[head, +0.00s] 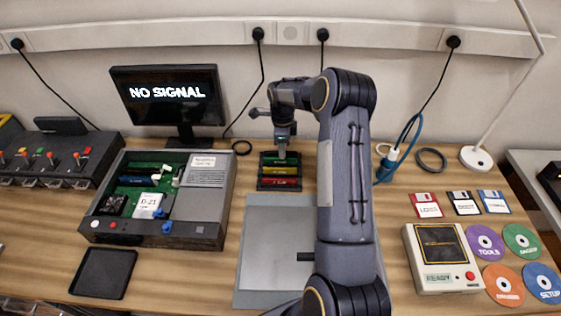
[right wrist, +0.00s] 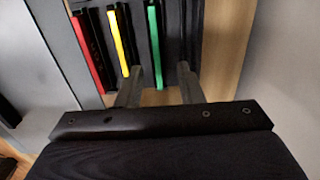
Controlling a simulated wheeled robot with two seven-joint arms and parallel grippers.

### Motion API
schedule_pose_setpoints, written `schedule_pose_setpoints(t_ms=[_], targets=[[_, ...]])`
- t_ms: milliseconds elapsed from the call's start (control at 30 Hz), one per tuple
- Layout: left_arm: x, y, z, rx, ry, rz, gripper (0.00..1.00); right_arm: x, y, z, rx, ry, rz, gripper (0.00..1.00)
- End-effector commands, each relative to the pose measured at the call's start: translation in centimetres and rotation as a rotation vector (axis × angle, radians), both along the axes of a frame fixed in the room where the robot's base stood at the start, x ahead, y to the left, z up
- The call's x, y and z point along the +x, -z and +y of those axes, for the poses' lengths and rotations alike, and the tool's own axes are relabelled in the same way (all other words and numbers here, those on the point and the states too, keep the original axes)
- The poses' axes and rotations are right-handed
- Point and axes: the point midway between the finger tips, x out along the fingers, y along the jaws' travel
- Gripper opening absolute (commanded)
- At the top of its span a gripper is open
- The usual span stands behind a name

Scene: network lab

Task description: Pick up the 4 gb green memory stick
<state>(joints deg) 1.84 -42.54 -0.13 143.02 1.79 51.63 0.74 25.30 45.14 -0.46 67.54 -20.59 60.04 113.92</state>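The green memory stick (head: 290,155) lies at the far end of a dark rack (head: 262,180), beyond the yellow stick (head: 290,171) and the red stick (head: 281,183). My right gripper (head: 282,155) points down over the green end of the rack. In the right wrist view the fingers (right wrist: 159,86) are apart, with the green stick (right wrist: 155,45) lined up between them and a gap on each side. The yellow stick (right wrist: 118,42) and red stick (right wrist: 90,50) are left of it. The capacity label is too small to read. My left gripper is not in view.
A grey mat (head: 275,250) lies in front of the rack. An open computer case (head: 208,210) stands to its left, with a monitor (head: 168,95) behind. Floppy disks (head: 464,203), discs (head: 485,243) and a beige device (head: 440,258) are at right.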

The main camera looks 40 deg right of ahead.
Motion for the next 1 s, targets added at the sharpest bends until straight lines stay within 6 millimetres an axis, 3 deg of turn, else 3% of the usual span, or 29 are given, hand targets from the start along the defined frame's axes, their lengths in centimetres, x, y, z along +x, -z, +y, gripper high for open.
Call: schedule_pose_setpoints(t_ms=[133, 300, 567, 800, 1000], targets=[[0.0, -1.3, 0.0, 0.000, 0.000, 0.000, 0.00, 0.0, 2.0, 0.7, 0.004, -0.002, 0.003, 0.34], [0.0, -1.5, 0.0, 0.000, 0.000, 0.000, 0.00, 0.1, 4.0, 0.7, 0.001, -0.002, 0.002, 0.34], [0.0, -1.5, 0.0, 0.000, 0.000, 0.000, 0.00, 0.1, 4.3, 0.6, 0.000, -0.003, -0.001, 0.34], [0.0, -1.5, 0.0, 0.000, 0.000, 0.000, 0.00, 0.1, 4.3, 0.7, 0.001, -0.003, -0.001, 0.02], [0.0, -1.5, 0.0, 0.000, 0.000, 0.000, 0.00, 0.1, 4.3, 0.7, 0.001, -0.003, -0.001, 0.00]])
